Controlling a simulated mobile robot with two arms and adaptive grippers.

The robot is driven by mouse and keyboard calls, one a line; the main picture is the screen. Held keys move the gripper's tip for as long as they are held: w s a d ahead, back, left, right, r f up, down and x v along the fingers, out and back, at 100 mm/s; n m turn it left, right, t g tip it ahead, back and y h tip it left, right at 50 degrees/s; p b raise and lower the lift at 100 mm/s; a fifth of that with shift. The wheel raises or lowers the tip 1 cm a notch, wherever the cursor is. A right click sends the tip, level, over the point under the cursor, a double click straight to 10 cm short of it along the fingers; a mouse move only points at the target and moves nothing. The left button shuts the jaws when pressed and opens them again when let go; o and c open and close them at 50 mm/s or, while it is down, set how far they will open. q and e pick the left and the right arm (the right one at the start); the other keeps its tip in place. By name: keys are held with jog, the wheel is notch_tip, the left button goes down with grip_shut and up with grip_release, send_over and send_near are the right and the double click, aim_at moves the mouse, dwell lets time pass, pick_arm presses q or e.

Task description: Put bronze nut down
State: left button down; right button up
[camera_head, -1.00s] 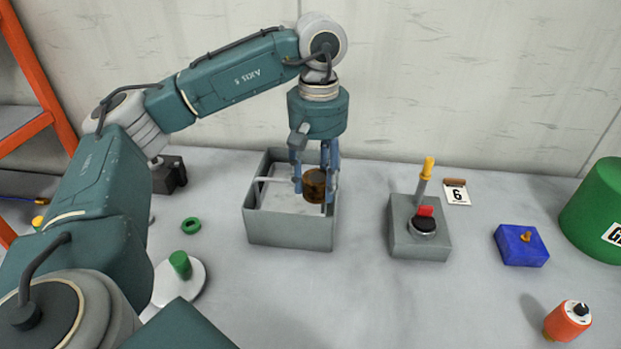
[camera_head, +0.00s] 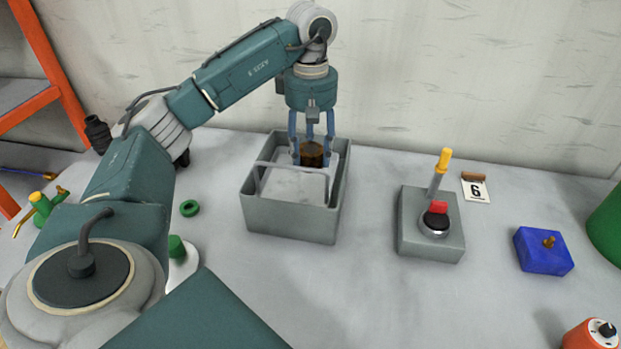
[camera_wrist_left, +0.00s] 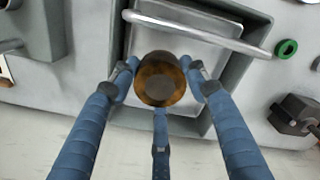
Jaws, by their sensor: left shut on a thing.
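The bronze nut (camera_head: 312,154) is a brown, round piece between the blue fingers of my left gripper (camera_head: 312,150). In the left wrist view the bronze nut (camera_wrist_left: 160,78) sits between the fingertips of my left gripper (camera_wrist_left: 160,85), which is shut on it. Both are inside the back part of the open grey box (camera_head: 290,222), over its light inner plate. A grey bar handle (camera_head: 300,168) spans the box in front of them. I cannot tell whether the nut touches the plate. My right gripper is not in view.
A grey lever box (camera_head: 430,240) with a red switch and a blue block (camera_head: 543,252) stand to the right. A green ring (camera_head: 189,208) lies left of the box. An orange knob piece (camera_head: 592,335) is at the front right. The table between is clear.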

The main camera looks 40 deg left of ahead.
aim_at(311, 188)
pick_arm(q)
notch_tip(311, 188, down, 2)
jog(key=shift+f, duration=0.3)
jog(key=shift+f+p, duration=0.45)
jog(key=shift+f, duration=1.8)
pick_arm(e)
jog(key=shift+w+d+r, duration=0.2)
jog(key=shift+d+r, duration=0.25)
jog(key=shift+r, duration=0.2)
pick_arm(q)
jog(key=c, duration=1.2)
grip_release()
jog(key=shift+f, duration=0.1)
jog(key=shift+s, duration=0.1)
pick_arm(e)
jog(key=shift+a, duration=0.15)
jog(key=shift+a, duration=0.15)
